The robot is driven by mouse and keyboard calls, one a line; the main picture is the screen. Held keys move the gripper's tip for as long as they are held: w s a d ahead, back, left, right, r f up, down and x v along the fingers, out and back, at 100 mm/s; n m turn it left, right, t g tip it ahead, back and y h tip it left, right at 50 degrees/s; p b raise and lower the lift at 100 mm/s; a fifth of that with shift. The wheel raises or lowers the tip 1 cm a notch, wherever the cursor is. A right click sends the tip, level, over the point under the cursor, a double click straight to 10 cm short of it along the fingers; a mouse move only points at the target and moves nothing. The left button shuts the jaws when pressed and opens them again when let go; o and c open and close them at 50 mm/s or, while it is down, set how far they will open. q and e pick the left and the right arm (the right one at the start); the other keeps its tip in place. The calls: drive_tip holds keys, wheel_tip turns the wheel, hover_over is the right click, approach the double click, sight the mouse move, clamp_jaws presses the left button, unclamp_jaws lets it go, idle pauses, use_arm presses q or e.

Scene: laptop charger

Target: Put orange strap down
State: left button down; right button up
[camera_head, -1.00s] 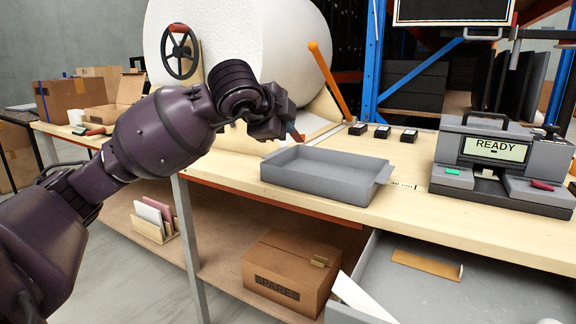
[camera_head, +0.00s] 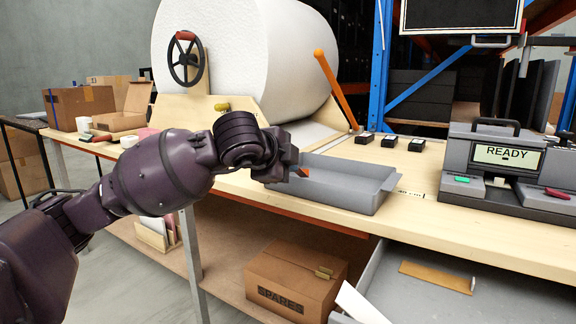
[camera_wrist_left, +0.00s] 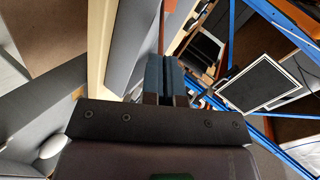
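My left gripper (camera_head: 298,172) is over the left end of the grey tray (camera_head: 370,197), low and close to its rim. A small orange piece, which looks like the orange strap (camera_head: 304,173), shows at its fingertips; most of it is hidden. In the left wrist view the two blue fingers (camera_wrist_left: 163,78) are close together with only a narrow seam between them. I cannot tell there how the strap sits. The tray looks empty where I see into it. My right gripper is not in view.
A grey machine reading READY (camera_head: 505,160) stands right of the tray. Several small black blocks (camera_head: 390,141) lie behind it. A large white roll (camera_head: 250,60) with an orange lever (camera_head: 335,85) stands at the back. A SPARES box (camera_head: 295,280) and an open drawer (camera_head: 440,290) are below.

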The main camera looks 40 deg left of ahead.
use_arm(q)
drive_tip(key=shift+f, duration=0.5)
drive_tip(key=c, duration=1.4)
unclamp_jaws()
drive_tip(key=shift+r, duration=0.1)
